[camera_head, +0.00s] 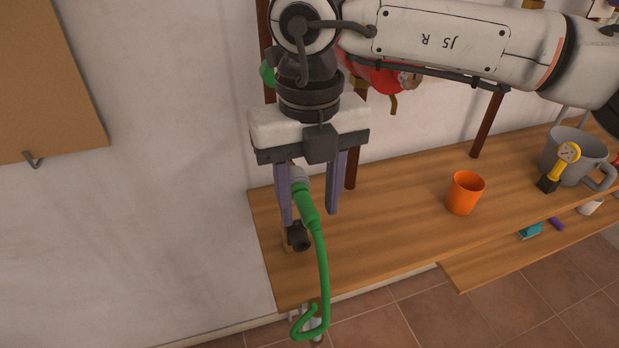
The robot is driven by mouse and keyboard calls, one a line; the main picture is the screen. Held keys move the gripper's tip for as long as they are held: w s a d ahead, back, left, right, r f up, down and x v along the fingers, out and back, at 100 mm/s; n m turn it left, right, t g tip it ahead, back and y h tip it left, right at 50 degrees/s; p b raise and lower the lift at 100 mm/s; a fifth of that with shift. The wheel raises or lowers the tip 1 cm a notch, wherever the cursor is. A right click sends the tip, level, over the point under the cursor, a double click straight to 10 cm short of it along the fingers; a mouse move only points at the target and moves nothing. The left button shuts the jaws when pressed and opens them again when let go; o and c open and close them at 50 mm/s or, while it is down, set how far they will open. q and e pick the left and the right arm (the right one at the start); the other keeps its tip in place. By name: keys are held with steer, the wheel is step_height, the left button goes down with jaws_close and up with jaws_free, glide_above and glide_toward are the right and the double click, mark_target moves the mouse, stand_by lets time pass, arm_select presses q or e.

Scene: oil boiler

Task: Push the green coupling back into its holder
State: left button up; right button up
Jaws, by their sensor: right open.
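The green coupling (307,208) hangs below my right gripper, with a grey end at its top and a green hose (324,270) running down from it to a loop past the bench's front edge. My right gripper (309,228) is open and points down, its two fingers on either side of the coupling's upper part in the picture. Whether they touch it cannot be told. A dark fitting on a small wooden block (290,243), perhaps the holder, stands just left of and behind the coupling at the bench's left end. My left gripper is not in view.
The wooden bench (400,235) runs along the wall to the right. A lower shelf (490,268) holds small items. A red object (385,78) is behind my right arm.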

steer(key=shift+f, duration=0.15)
jaws_close()
steer(key=shift+s, duration=0.25)
steer(key=shift+s+d+b, duration=0.25)
steer(key=shift+s+b, duration=0.2)
steer(key=shift+s, duration=0.3)
steer(key=shift+s+d+b, duration=0.25)
steer(key=shift+s+b, duration=0.25)
steer(key=shift+s, duration=0.2)
steer(key=shift+s+d+b, duration=0.25)
steer(key=shift+s+b, duration=0.2)
steer(key=shift+s, duration=0.3)
